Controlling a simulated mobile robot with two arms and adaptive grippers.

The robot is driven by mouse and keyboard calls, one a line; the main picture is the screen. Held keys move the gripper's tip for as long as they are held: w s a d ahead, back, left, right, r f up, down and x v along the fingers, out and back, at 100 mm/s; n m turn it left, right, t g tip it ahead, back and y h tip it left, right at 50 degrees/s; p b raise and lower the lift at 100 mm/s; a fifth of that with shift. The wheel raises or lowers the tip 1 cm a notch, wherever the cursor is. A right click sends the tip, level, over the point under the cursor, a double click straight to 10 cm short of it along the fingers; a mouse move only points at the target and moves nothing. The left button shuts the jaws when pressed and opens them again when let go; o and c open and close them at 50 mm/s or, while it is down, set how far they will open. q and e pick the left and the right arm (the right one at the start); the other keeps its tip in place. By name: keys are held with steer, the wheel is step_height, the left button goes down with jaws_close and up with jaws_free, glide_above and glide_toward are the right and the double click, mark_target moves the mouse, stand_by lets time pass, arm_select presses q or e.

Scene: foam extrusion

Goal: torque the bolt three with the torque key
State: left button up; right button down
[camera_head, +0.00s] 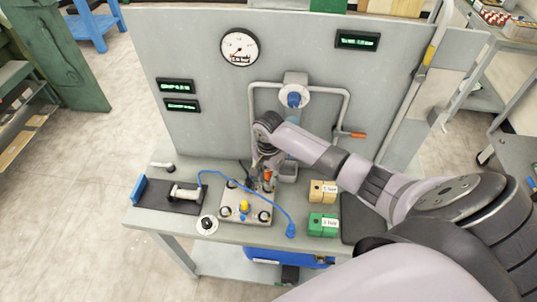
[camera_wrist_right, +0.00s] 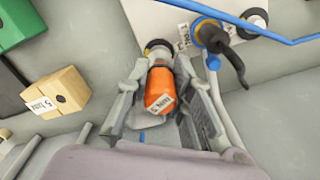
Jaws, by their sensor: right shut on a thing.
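My right gripper (camera_head: 265,180) is at the back right corner of the metal plate (camera_head: 236,212) on the bench. In the right wrist view my right gripper (camera_wrist_right: 161,80) is shut on the orange-handled torque key (camera_wrist_right: 160,88), with one finger on each side. The key carries a white label. Its dark round end (camera_wrist_right: 157,46) is at the edge of the plate; I cannot tell whether it sits on a bolt. Several dark bolts or knobs stand at the plate's corners, with a yellow piece (camera_head: 244,205) on top. Which one is bolt three is not readable. My left gripper is out of view.
A wooden block (camera_head: 323,191) and a green block (camera_head: 323,225) stand to the right. A blue hose (camera_head: 262,193) crosses above the plate. A dark mat (camera_head: 182,206) with a pale tool lies left. A grey panel (camera_head: 215,100) with gauge and pipes stands behind.

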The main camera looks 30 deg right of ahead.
mark_target(268, 171)
steer(key=shift+r, duration=2.25)
steer(key=shift+r, duration=0.1)
step_height(268, 171, up, 9)
stand_by(0.3)
steer(key=s+a+n+b, duration=0.3)
steer(key=a+n+b, duration=0.5)
steer(key=b, duration=0.1)
steer(key=s+a+f+n+b, duration=0.1)
steer(key=s+f+n+b, duration=0.1)
steer(key=s+n, duration=0.1)
steer(key=s+a+f+n+b, duration=0.1)
steer(key=s+a+n+b, duration=0.1)
steer(key=s, duration=0.4)
steer(key=shift+a+f+n+b, duration=0.25)
steer(key=shift+f+n+b, duration=0.1)
steer(key=shift+n+b, duration=0.5)
